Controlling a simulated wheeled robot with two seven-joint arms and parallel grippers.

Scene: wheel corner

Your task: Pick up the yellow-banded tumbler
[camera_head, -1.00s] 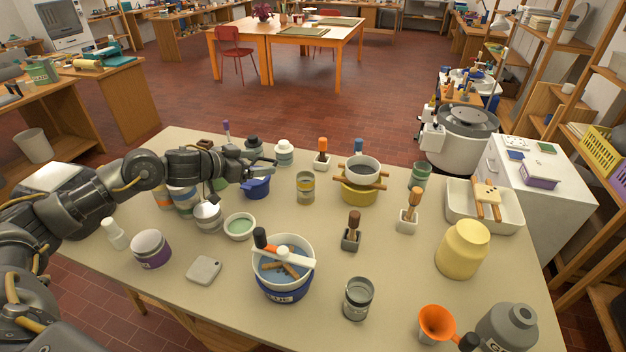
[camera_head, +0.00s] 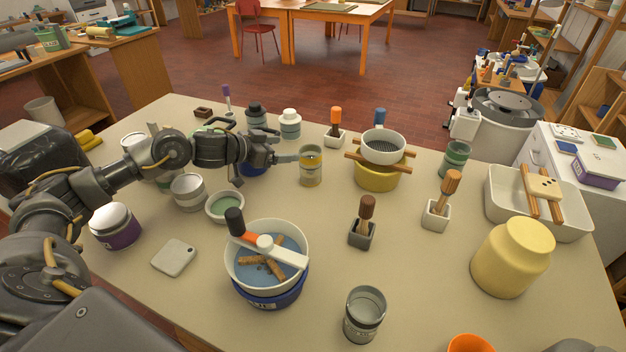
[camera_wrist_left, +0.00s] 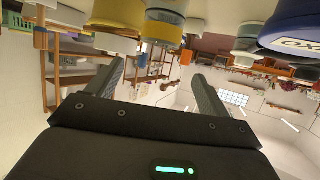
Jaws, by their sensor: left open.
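The yellow-banded tumbler (camera_head: 311,166) stands upright on the table, grey with a yellow band, left of the yellow pot (camera_head: 376,177). My left gripper (camera_head: 284,157) is open and level, reaching from the left, with its visible finger pointing at the tumbler and its tip just short of the tumbler's left side. Nothing is held. In the left wrist view, which is upside down, the open left gripper (camera_wrist_left: 158,78) has free space between its fingers, and a yellow-banded vessel that looks like the tumbler (camera_wrist_left: 163,30) lies ahead. My right gripper is not in view.
A white strainer bowl (camera_head: 383,145) sits over the yellow pot on wooden sticks. A blue tub (camera_head: 253,168) is partly hidden behind my left gripper. A green-filled bowl (camera_head: 225,206) and a large white bowl (camera_head: 240,262) stand nearer. The table just before the tumbler is clear.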

